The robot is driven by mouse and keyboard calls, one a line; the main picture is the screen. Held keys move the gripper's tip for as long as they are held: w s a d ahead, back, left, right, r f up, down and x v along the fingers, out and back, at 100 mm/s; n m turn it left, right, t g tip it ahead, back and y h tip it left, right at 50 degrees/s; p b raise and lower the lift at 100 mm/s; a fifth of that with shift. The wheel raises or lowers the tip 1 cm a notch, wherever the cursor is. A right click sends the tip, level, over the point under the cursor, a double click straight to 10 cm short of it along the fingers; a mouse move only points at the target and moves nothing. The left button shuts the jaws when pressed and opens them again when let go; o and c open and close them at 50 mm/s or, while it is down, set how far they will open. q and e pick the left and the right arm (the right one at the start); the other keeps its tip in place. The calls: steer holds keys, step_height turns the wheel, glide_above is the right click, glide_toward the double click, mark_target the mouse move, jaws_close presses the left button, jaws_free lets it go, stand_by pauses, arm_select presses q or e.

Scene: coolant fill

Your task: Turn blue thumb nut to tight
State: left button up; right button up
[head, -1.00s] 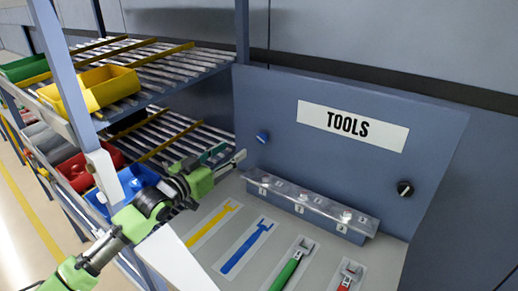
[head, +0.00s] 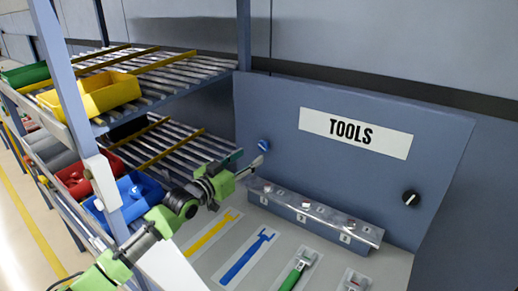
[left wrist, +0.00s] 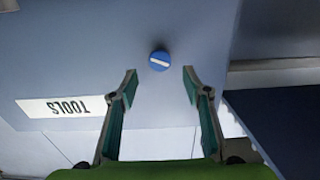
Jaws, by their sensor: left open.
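The blue thumb nut (head: 264,146) sits on the blue-grey TOOLS panel (head: 300,100), left of the sign. In the left wrist view the nut (left wrist: 159,61) is a round blue knob with a white bar across it, tilted slightly. My left gripper (head: 254,166) is close to the panel, just below and left of the nut in the head view. In the left wrist view its open fingers (left wrist: 160,85) stand on either side of the nut's line, with the nut slightly beyond the fingertips. Nothing is between the fingers. My right gripper is not in view.
A black knob (head: 411,198) is at the panel's right. Below the panel is a metal rail block (head: 315,215) with several labelled spots. Yellow, blue, green and red tools lie on the bench. Left is a roller rack with a yellow bin (head: 100,92) and blue bin (head: 130,195).

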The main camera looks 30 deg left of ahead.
mark_target(262, 148)
arm_select(q)
steer(key=shift+w+d+p, duration=0.1)
steer(key=shift+w+d, duration=0.05)
steer(key=shift+w, duration=0.95)
steer(key=shift+w+d+p, duration=0.15)
steer(key=shift+w+d, duration=0.05)
steer(key=shift+w, duration=0.85)
steer(key=shift+w+d+p, duration=0.1)
steer(key=shift+w+d, duration=0.05)
steer(key=shift+w, duration=0.95)
steer(key=c, duration=1.1)
